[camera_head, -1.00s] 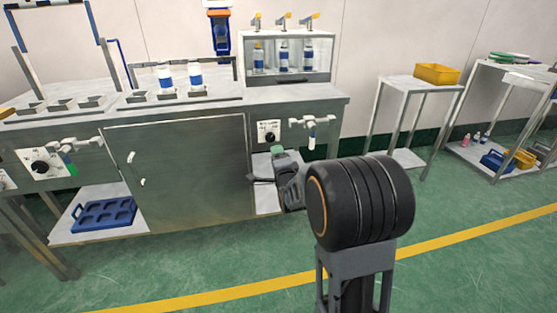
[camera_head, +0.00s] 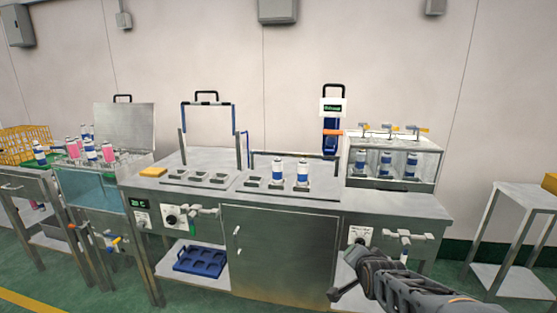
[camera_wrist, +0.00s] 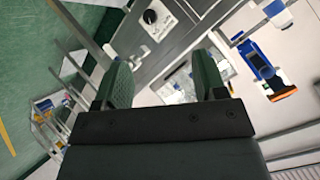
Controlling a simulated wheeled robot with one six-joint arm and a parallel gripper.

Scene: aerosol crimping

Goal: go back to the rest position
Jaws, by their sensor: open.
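My gripper (camera_wrist: 162,78) shows in the wrist view as two dark green fingers standing apart, with nothing held between them. In the head view my arm reaches in from the lower right, and its end is in front of the right part of the steel workbench (camera_head: 400,205), near the bench's lower front panel. The fingers are hard to make out there. Two white and blue cans (camera_head: 277,173) stand upright on the bench top, well away from the gripper.
A small cabinet (camera_head: 436,170) with several cans and taps stands on the bench's right end. A blue tray (camera_head: 200,262) lies on the lower shelf. A water bath (camera_head: 88,190) with cans is at left. A metal stand (camera_head: 510,200) is at right, with open floor between.

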